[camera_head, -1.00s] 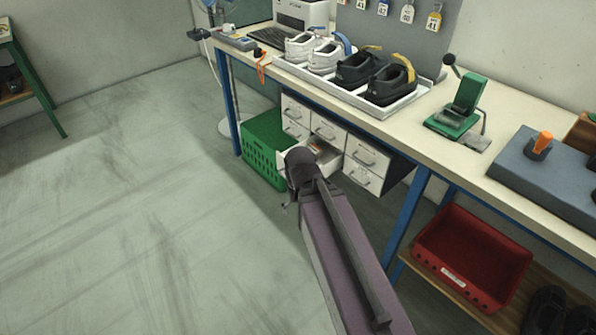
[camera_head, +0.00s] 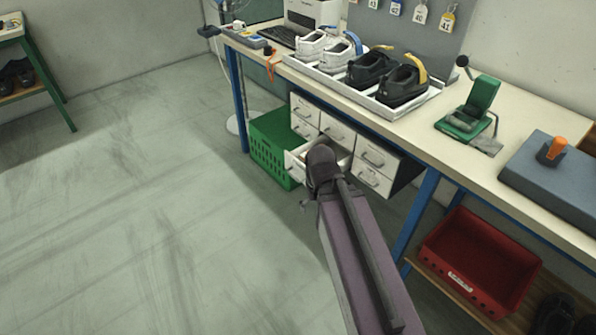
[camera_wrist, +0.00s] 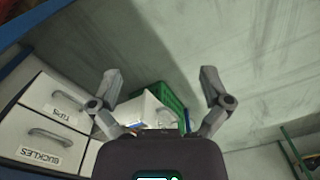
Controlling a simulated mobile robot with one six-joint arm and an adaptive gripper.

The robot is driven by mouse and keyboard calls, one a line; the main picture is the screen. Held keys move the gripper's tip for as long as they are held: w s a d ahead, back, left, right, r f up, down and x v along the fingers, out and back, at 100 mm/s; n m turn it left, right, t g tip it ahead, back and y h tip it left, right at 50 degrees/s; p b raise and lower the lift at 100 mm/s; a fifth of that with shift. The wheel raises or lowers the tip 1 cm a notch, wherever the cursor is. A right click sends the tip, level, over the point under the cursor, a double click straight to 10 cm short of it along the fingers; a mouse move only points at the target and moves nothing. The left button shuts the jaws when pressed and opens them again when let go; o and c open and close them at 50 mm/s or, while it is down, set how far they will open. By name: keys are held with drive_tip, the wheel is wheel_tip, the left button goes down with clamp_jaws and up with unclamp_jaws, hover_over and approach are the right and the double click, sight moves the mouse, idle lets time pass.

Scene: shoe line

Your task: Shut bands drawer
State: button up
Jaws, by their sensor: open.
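One white drawer (camera_head: 295,166) of the small drawer unit under the bench stands pulled out, in the lower row near the middle. My arm covers much of it in the head view, and its label cannot be read. In the wrist view the pulled-out drawer (camera_wrist: 152,108) lies beyond my gripper (camera_wrist: 160,72), partly hidden by the wrist body and left finger. The two fingers are spread apart with nothing held between them. Whether a finger touches the drawer cannot be told.
Closed drawers labelled TIPS (camera_wrist: 60,97) and BUCKLES (camera_wrist: 38,140) are at left in the wrist view. A green crate (camera_head: 268,155) stands left of the unit. A blue bench leg (camera_head: 416,215) and a red bin (camera_head: 478,262) are to the right. Floor at left is clear.

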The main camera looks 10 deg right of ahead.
drive_tip(key=shift+w+f, duration=0.1)
drive_tip(key=shift+w, duration=0.15)
drive_tip(key=c, duration=0.7)
drive_tip(key=shift+w+a+f+n, duration=0.15)
drive_tip(key=shift+w+n, duration=0.15)
drive_tip(key=shift+n, duration=0.3)
drive_tip(key=c, duration=0.3)
drive_tip(key=w+a+n+h+b, duration=0.1)
drive_tip(key=w+n, duration=0.2)
drive_tip(key=w+a+f+n+h+b, duration=0.1)
drive_tip(key=w+a+n, duration=0.1)
drive_tip(key=w+n, duration=0.1)
drive_tip(key=w+a+f+n+t+h+b, duration=0.1)
drive_tip(key=w+n, duration=0.2)
drive_tip(key=n, duration=0.1)
drive_tip(key=shift+w+a+h, duration=0.2)
drive_tip(key=shift+a+h, duration=0.1)
clamp_jaws()
drive_tip(key=w+a+n+t+h+b, duration=0.2)
drive_tip(key=w+a+n, duration=0.6)
drive_tip(key=n, duration=0.4)
drive_tip(key=shift+w+a+r+t+h+b, duration=0.2)
drive_tip(key=shift+w+a+t+h+b, duration=0.1)
drive_tip(key=shift+w+a+h+b, duration=0.25)
drive_tip(key=shift+s+d, duration=0.1)
drive_tip(key=shift+d, duration=0.05)
